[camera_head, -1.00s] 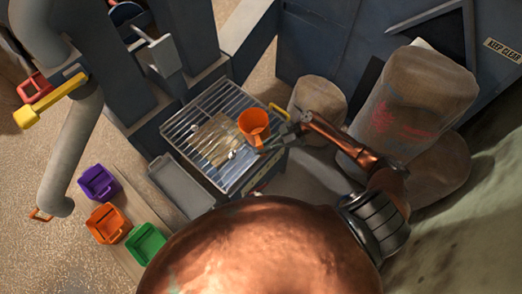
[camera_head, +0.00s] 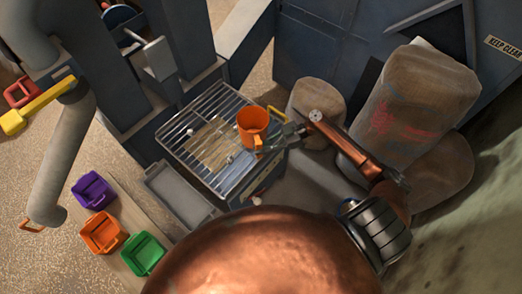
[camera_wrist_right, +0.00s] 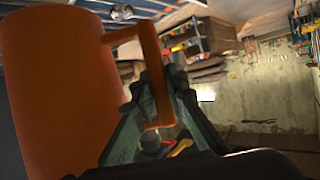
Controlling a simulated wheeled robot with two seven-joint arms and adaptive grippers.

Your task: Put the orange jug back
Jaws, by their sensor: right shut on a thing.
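The orange jug (camera_head: 252,122) is over the right part of the metal grate in the head view, looking upright. Its handle points toward my right gripper (camera_head: 283,138). In the right wrist view the jug (camera_wrist_right: 50,90) fills the left side, and the fingers of my right gripper (camera_wrist_right: 158,90) are closed on its handle. I cannot tell whether the jug's base touches the grate. My left gripper does not show in either view.
The wire grate (camera_head: 185,153) sits on a box stand with a grey tray (camera_head: 178,195) before it. Purple (camera_head: 92,190), orange (camera_head: 101,233) and green (camera_head: 143,255) bins lie at lower left. Sacks (camera_head: 420,100) stand right. A yellow lever (camera_head: 38,105) is at left.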

